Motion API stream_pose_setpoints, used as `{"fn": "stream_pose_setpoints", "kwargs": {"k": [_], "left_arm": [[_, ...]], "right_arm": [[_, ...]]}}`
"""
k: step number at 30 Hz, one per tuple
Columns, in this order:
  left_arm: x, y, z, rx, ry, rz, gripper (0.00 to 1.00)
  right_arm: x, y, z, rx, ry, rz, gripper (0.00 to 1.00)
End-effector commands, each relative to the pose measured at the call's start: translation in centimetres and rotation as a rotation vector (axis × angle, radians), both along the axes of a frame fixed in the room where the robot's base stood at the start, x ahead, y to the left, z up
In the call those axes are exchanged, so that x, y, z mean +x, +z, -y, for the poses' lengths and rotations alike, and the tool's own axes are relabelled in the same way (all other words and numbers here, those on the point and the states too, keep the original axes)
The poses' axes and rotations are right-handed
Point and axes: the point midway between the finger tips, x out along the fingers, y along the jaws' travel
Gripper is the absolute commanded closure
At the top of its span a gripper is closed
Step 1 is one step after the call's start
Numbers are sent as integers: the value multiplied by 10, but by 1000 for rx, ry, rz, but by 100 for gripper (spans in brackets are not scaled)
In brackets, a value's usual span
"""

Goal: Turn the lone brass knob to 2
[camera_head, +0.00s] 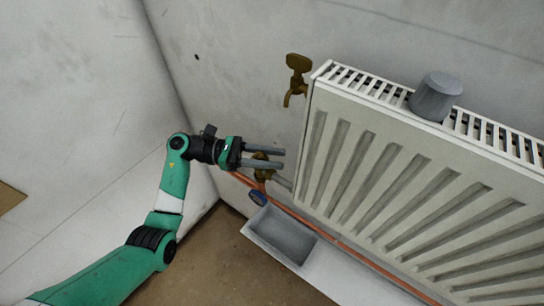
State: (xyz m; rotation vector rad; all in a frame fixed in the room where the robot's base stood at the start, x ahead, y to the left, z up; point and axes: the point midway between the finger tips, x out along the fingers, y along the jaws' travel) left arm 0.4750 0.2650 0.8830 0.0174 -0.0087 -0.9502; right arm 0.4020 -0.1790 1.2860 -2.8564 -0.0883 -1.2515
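The brass knob (262,175) is on a valve low at the left end of the radiator, by the wall corner. My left gripper (284,159) reaches in from the left, with its two grey fingers apart and pointing right. The fingers cross in front of the brass knob and partly hide it. Some brass shows between them and some below; I cannot tell whether they touch it. No scale or number on the knob can be read. My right gripper is not in view.
A white radiator (330,165) fills the right side, with a grey cylinder (436,98) on its top grille. A brass tap (297,75) is on the wall above. A blue round handle (258,198), a copper pipe (345,246) and a grey tray (282,232) are below.

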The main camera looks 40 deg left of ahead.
Motion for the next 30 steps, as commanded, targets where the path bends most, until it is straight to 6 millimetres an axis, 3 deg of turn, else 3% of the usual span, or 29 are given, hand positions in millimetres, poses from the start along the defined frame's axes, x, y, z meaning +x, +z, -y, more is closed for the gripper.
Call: {"fn": "stream_pose_setpoints", "kwargs": {"k": [1, 5, 19, 30], "left_arm": [[0, 0, 0, 0, 0, 0, 76], [0, 0, 0, 0, 0, 0, 99], [1, 1, 0, -1, 35, 0, 100], [5, 5, -4, -2, 262, -5, 100]], "right_arm": [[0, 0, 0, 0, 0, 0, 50], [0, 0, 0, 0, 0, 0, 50], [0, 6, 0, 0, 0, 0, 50], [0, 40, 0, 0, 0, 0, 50]]}}
